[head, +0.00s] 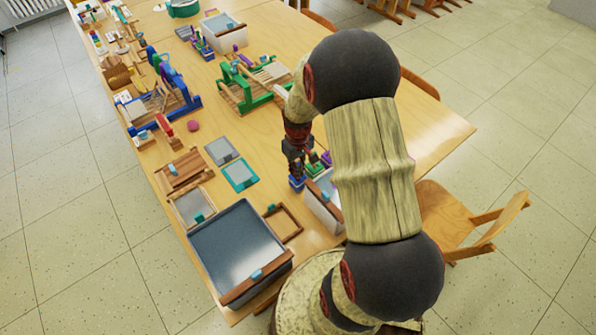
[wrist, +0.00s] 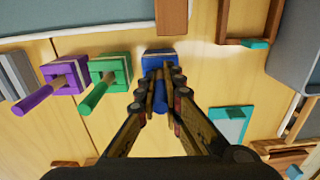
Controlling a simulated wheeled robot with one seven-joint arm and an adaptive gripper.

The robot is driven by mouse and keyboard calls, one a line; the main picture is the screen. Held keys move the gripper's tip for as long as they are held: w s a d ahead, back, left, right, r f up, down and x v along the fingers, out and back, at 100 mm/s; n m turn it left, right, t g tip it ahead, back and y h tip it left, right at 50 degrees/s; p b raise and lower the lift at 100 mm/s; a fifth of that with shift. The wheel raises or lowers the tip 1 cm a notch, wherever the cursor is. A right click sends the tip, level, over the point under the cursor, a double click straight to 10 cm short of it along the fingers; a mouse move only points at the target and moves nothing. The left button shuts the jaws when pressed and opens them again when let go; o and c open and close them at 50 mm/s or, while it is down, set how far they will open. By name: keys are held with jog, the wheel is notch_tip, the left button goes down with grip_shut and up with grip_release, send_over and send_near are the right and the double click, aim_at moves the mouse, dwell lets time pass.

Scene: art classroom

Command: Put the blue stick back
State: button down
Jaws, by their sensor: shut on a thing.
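My gripper (head: 296,150) points down at the table and is shut on the blue stick (wrist: 161,98), which shows as a strip between the fingers in the wrist view. The fingertips (wrist: 163,76) are right at a blue block (wrist: 160,55), which also shows in the head view (head: 297,184). The fingers hide the stick's lower end, so I cannot tell whether it sits in the block. Left of it in the wrist view are a green block (wrist: 112,68) with a green stick (wrist: 97,94) and a purple block (wrist: 63,72) with a purple stick (wrist: 36,98).
A large grey tray (head: 238,247) stands at the table's near end. Another grey-topped bin (head: 325,200) is close to the blue block. A teal-framed panel (head: 240,175) lies to the left. A green wooden frame (head: 243,90) stands beyond. A chair (head: 455,215) is at the right.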

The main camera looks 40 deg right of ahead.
jog(key=shift+f, duration=0.15)
jog(key=c, duration=2)
grip_release()
jog(key=shift+o, duration=0.2)
notch_tip(320, 180, up, 12)
jog(key=p, duration=0.3)
jog(key=shift+a+r, duration=0.15)
jog(key=shift+r, duration=0.2)
jog(key=a+r+t, duration=0.1)
jog(key=a+r, duration=0.5)
jog(key=r, duration=0.3)
jog(key=s+a+r+t, duration=0.4)
jog(key=s+a+r, duration=0.9)
jog(key=a+r, duration=0.1)
jog(key=shift+s+a+r+n+t, duration=0.3)
jog(key=shift+s+a+r+n, duration=0.05)
jog(key=shift+r+n, duration=0.05)
